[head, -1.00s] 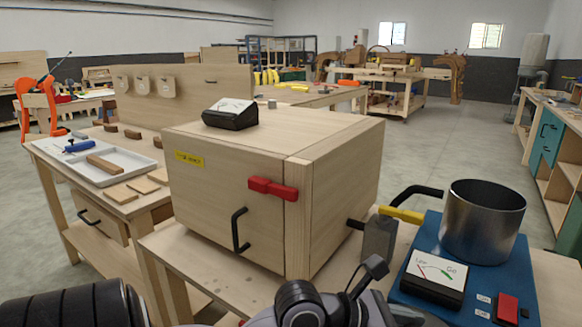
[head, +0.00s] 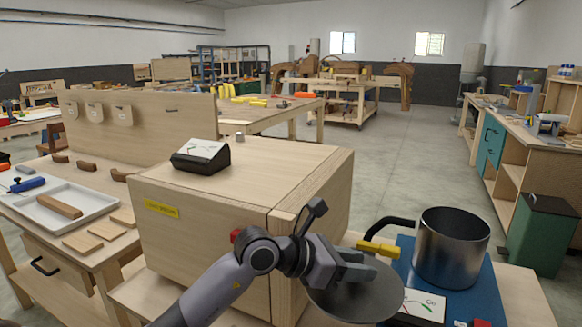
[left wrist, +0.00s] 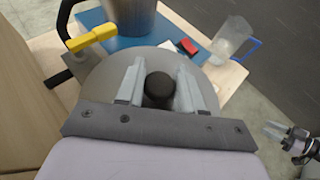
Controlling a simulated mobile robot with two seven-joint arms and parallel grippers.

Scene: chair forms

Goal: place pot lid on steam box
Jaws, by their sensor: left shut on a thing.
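The steam box (head: 195,240) is a large pale wooden cabinet with a yellow label, left of centre in the head view. My left gripper (head: 362,268) is shut on the black knob of the round grey pot lid (head: 345,302). It holds the lid by the box's right front side, in front of the pot. In the left wrist view the knob (left wrist: 159,88) sits between the two fingers. The open metal pot (head: 450,250) stands on a blue base (head: 478,295). My right gripper (left wrist: 280,133) shows small at the right of the left wrist view, its fingers apart.
A dark gauge (head: 201,156) stands on the box top; the rest of that top is mostly clear. A yellow-handled valve (head: 377,249) and black pipe lie between box and pot. A clear jug (left wrist: 232,40) stands near the table edge. A side table with a white tray (head: 75,212) is at left.

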